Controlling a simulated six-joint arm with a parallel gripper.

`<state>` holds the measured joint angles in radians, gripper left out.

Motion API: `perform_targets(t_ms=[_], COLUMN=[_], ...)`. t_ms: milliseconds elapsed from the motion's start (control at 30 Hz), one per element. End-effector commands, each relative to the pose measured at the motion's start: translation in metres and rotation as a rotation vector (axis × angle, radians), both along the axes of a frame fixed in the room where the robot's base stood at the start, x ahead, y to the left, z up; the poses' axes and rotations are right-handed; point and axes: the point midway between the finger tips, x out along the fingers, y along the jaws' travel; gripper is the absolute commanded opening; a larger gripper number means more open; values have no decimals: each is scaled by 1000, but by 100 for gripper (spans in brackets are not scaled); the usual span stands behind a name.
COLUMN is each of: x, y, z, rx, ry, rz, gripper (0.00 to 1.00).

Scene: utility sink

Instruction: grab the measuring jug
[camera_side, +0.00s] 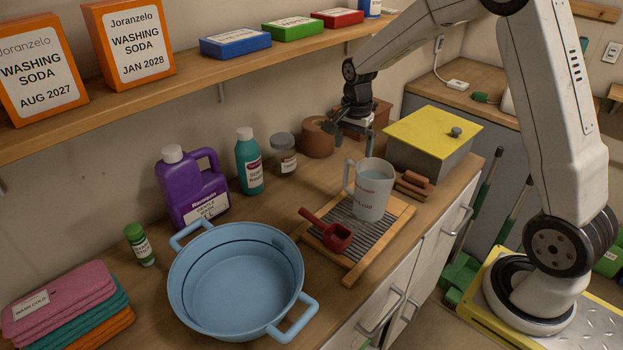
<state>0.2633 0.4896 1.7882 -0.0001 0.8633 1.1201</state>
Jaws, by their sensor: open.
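The measuring jug (373,193) is a pale, translucent cup with red markings. It stands upright on a small wood-framed washboard (376,251) on the counter, its handle toward the left. My gripper (352,143) is open and points down, above and slightly behind the jug in the side view. I see nothing between its fingers. I cannot tell the exact gap between the fingers and the jug.
A red scoop (334,236) lies on the washboard left of the jug. A blue basin (236,281) stands front left. A grey box with a yellow lid (430,143) stands right behind the jug. Bottles, including a purple jug (193,188), line the wall under a shelf (203,77).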

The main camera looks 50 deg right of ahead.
Motion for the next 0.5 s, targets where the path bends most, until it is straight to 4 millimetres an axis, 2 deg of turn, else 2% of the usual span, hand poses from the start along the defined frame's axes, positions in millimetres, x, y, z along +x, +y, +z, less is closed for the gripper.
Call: perform_targets(t_ms=[300, 500], x=[0, 0], y=[0, 0], z=[-23, -25], rx=[1, 0], ry=[2, 1], rz=[1, 1], gripper=[100, 100])
